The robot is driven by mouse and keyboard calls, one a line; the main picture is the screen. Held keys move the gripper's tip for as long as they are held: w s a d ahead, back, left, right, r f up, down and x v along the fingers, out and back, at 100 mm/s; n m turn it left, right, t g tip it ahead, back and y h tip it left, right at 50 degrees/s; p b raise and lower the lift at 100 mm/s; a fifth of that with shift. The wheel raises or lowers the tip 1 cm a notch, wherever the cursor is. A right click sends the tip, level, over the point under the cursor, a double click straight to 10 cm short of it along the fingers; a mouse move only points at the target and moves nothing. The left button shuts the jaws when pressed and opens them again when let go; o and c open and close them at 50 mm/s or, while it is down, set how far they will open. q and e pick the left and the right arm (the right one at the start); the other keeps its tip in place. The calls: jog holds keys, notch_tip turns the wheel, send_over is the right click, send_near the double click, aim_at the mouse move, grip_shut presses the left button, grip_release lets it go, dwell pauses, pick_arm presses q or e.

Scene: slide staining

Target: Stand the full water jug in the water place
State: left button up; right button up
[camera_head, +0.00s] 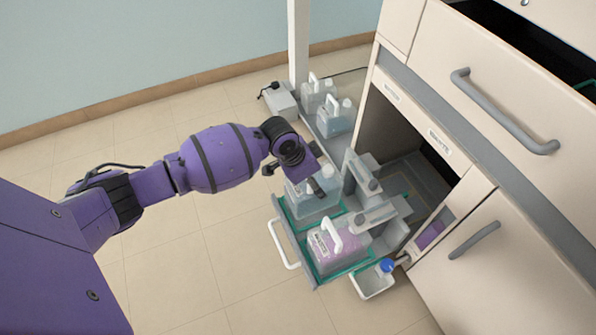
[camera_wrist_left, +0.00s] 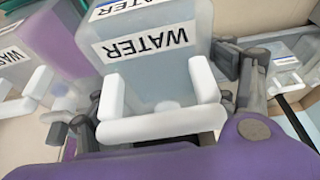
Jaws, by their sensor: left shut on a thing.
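The water jug (camera_head: 318,203) is a clear, bluish jug over the far half of the pulled-out tray (camera_head: 276,207) with a teal lining. I cannot tell whether its base touches the tray. In the left wrist view the water jug (camera_wrist_left: 165,75) shows its WATER label and white handle. My left gripper (camera_head: 313,180) is shut on the jug at its handle, with fingers on either side in the wrist view. The near half of the tray holds a jug of purple liquid (camera_head: 342,257) with a white handle. My right gripper is not in view.
Grey capped fittings (camera_head: 375,215) stand close beside the water jug, on the cabinet side. More jugs (camera_head: 335,118) stand on a low shelf behind. A small white bin with a blue-capped bottle (camera_head: 386,266) sits at the tray's near right. The floor to the left is clear.

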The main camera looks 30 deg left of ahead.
pick_arm(q)
jog(key=b+x, duration=0.1)
jog(key=x, duration=0.2)
jog(key=shift+s+a+f+b, duration=0.1)
jog(key=shift+f+b, duration=0.1)
jog(key=shift+b, duration=0.1)
jog(key=shift+r, duration=0.1)
jog(key=o, duration=2.1)
jog(key=shift+s+f, duration=0.15)
jog(key=shift+f, duration=0.1)
